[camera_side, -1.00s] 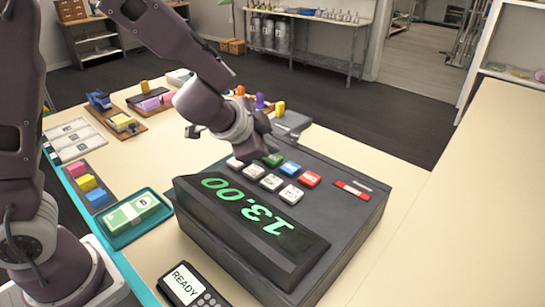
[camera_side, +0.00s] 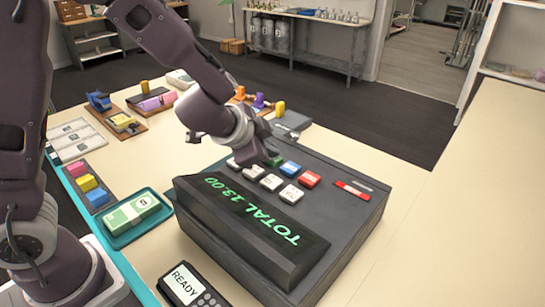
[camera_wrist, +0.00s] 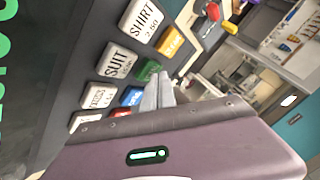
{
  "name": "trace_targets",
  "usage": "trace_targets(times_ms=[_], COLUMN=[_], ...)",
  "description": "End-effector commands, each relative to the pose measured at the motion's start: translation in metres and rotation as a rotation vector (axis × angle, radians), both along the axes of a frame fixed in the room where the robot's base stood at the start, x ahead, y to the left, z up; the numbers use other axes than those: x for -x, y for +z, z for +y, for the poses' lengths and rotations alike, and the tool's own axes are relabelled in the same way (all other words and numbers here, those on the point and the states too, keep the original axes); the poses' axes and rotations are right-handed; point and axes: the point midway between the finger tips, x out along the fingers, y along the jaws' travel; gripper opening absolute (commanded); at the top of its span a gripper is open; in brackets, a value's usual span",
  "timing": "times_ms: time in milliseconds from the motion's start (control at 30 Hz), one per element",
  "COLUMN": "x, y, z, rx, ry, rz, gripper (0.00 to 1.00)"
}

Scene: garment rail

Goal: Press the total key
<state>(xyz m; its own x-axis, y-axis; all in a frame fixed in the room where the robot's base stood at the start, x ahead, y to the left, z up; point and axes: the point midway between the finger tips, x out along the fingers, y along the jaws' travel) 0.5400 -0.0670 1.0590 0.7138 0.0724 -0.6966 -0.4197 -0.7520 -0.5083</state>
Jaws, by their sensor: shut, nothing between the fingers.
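The dark cash register (camera_side: 335,200) stands on the counter with its display (camera_side: 250,210) lit "TOTAL 13.00" in green. A green key (camera_side: 276,161) sits among its coloured keys. It also shows in the wrist view (camera_wrist: 149,69); its lettering is too small to read surely. My gripper (camera_side: 265,156) points down at the green key, its tips at or very close to it. In the wrist view my gripper (camera_wrist: 158,82) has both fingers together with nothing held; they hide part of the key area. I cannot tell whether the tips touch the key.
White keys (camera_wrist: 119,61), a yellow key (camera_wrist: 170,41), a blue key (camera_wrist: 131,96) and a red key (camera_side: 309,179) surround the green one. A card terminal (camera_side: 190,285) reads "READY" in front. A teal tray with banknotes (camera_side: 132,213) lies left. The counter right is clear.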

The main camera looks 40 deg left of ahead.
Motion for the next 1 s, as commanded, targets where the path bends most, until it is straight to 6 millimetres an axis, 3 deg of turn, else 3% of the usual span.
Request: trace_targets(times_ms=[333,667,1000], x=[0.000,0.000,0.000], y=[-0.001,0.015,0.017], z=[0.000,0.000,0.000], rx=[0.000,0.001,0.000], ry=[0.001,0.001,0.000], rz=[0.001,0.000,0.000], gripper=[0.00,0.00,0.00])
